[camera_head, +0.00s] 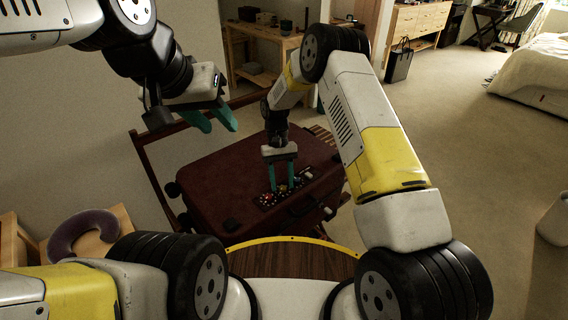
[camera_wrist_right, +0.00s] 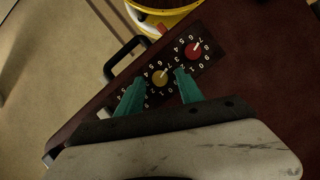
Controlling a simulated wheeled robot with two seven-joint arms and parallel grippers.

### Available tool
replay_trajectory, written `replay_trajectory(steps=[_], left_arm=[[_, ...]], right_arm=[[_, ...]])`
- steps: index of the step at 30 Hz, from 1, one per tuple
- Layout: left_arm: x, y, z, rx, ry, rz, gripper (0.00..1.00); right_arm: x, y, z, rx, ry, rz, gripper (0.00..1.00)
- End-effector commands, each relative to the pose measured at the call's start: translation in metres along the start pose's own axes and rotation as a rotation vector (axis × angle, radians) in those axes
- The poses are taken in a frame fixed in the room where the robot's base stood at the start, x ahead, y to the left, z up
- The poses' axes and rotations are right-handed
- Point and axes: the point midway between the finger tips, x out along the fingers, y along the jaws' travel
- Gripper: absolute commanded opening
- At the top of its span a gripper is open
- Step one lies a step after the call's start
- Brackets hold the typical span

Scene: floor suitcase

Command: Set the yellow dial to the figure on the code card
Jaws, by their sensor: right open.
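The yellow dial (camera_wrist_right: 160,77) sits on a black panel (camera_wrist_right: 212,58) with white figures, set in the dark red suitcase (camera_head: 235,160). A red dial (camera_wrist_right: 193,49) is beside it. My right gripper (camera_head: 283,187) points down at the panel, and its green fingers (camera_wrist_right: 158,84) are open, one on each side of the yellow dial. I cannot tell whether they touch it. The dial's exact setting is too small to read. My left gripper (camera_head: 214,120) is open and empty, above the suitcase's far left side. I cannot make out a code card.
The suitcase's black handle (camera_wrist_right: 125,57) stands out beside the panel. A dark wooden frame (camera_head: 160,180) is at the suitcase's left. A wooden stool with a purple neck pillow (camera_head: 82,232) is at front left. Carpet to the right is mostly clear.

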Motion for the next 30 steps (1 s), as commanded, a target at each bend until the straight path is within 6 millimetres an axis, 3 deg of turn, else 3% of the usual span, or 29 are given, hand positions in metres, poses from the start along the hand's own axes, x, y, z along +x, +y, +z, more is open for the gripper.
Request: replay_trajectory(steps=[5, 18, 30], left_arm=[[0.000, 0.000, 0.000, 0.000, 0.000, 0.000, 0.36], [0.000, 0.000, 0.000, 0.000, 0.000, 0.000, 0.36], [0.000, 0.000, 0.000, 0.000, 0.000, 0.000, 0.36]], right_arm=[[-0.007, 0.000, -0.001, 0.000, 0.002, 0.000, 0.44], [-0.072, 0.000, -0.001, 0.000, 0.002, 0.000, 0.44], [-0.079, 0.000, 0.000, 0.000, 0.000, 0.000, 0.44]])
